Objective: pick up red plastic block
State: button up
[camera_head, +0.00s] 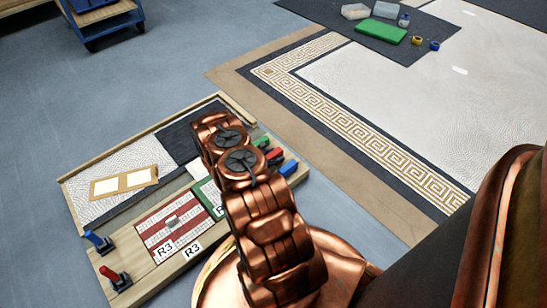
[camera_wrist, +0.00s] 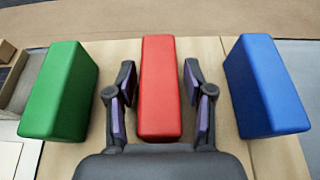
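The red plastic block (camera_wrist: 160,88) lies between the two fingers of my gripper (camera_wrist: 160,105) in the wrist view. The fingers are spread, with a finger on each side and a narrow gap to the block on both sides. A green block (camera_wrist: 60,92) lies to the left and a blue block (camera_wrist: 265,85) to the right, both outside the fingers. In the head view the red block (camera_head: 275,155) shows beside my copper arm, between the green block (camera_head: 261,142) and the blue block (camera_head: 289,168). My gripper is hidden behind my arm there.
The blocks sit at the right edge of a wooden board (camera_head: 150,275) with mosaic panels. Red (camera_head: 117,280) and blue (camera_head: 98,241) handled tools stand at its left. A dark mat (camera_head: 345,32) with containers lies far off. A blue cart (camera_head: 105,25) stands at upper left.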

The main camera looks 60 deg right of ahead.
grip_shut()
dwell(0.3)
